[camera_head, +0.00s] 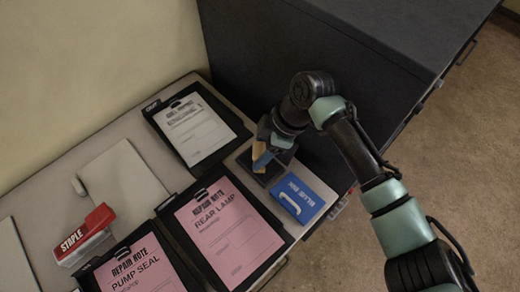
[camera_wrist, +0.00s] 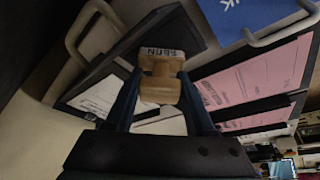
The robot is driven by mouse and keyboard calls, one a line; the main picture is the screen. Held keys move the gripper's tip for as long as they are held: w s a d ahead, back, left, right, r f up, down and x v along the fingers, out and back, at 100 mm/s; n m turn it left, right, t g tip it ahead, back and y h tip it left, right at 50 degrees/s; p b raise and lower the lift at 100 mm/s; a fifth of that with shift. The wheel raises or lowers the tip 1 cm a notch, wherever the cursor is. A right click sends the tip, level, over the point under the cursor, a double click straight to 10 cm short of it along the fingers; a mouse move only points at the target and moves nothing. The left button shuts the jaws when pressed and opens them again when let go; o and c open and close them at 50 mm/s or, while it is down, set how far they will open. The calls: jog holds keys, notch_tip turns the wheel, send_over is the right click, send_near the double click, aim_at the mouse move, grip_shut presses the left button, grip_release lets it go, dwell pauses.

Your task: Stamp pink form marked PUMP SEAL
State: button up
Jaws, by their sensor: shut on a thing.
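The pink form marked PUMP SEAL (camera_head: 148,274) lies on a black clipboard at the bottom of the head view, partly cut off by the frame edge. My gripper (camera_head: 262,157) is at the right side of the desk, well right of and beyond that form. It is shut on a wooden stamp (camera_wrist: 160,84), which shows between the fingers in the wrist view. The stamp has a small white label whose lettering I cannot read surely. A dark pad or box (camera_head: 268,176) sits under my gripper; whether the stamp touches it is hidden.
Another pink form, REAR LAMP (camera_head: 230,232), lies between my gripper and PUMP SEAL. A white form on a clipboard (camera_head: 195,128) is behind. A red-and-white STAPLE box (camera_head: 84,237) stands left of PUMP SEAL.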

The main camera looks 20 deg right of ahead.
jog(key=shift+f, duration=0.1)
dwell(0.3)
jog(key=shift+r+p, duration=2.85)
jog(key=shift+r, duration=0.7)
